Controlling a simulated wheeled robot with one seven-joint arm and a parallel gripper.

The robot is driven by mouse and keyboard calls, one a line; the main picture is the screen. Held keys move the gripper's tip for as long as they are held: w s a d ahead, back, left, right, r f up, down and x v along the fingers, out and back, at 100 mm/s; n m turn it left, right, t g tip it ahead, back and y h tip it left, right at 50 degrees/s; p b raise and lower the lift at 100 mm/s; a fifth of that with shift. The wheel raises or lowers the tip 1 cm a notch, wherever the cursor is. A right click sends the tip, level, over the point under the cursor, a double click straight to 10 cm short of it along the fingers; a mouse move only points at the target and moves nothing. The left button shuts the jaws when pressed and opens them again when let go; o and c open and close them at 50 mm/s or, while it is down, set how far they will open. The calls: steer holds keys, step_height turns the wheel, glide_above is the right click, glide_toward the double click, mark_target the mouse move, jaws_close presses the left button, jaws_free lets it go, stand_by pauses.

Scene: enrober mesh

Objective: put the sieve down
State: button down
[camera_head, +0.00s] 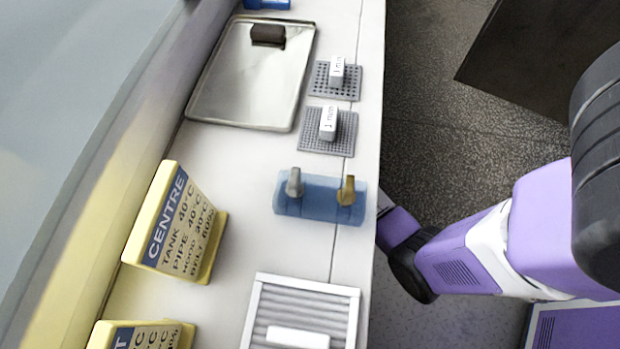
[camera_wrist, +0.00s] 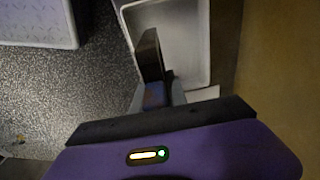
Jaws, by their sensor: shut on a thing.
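My gripper (camera_wrist: 156,88) shows in the wrist view, its two grey fingers close around a small bluish block. A dark thin plate (camera_wrist: 150,52) rises from that block, seen at a steep angle; I take block and plate for the held sieve, though the mesh cannot be made out. In the head view my gripper and what it holds are out of sight; my arm reaches down beside the counter. Two grey square mesh plates, a finer one (camera_head: 312,142) and a coarser one (camera_head: 318,90), lie on the counter, each with a white labelled block on it.
The white counter (camera_head: 240,185) bears a metal tray (camera_head: 215,105) with a brown block (camera_head: 268,35), a blue block with two levers (camera_head: 320,208), a white ribbed frame (camera_head: 255,312) and yellow signs (camera_head: 205,255). A pale bin (camera_wrist: 196,45) lies beyond my fingers. Speckled floor (camera_head: 440,110) is open.

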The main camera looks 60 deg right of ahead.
steer(key=shift+f+b, duration=0.75)
steer(key=shift+f, duration=1.8)
steer(key=shift+f, duration=0.1)
steer(key=c, duration=1.3)
jaws_free()
steer(key=r+p, duration=0.1)
steer(key=r, duration=0.4)
steer(key=a+r+p, duration=0.1)
steer(key=r, duration=0.1)
steer(key=shift+s+r+p, duration=0.15)
steer(key=shift+r+p, duration=0.2)
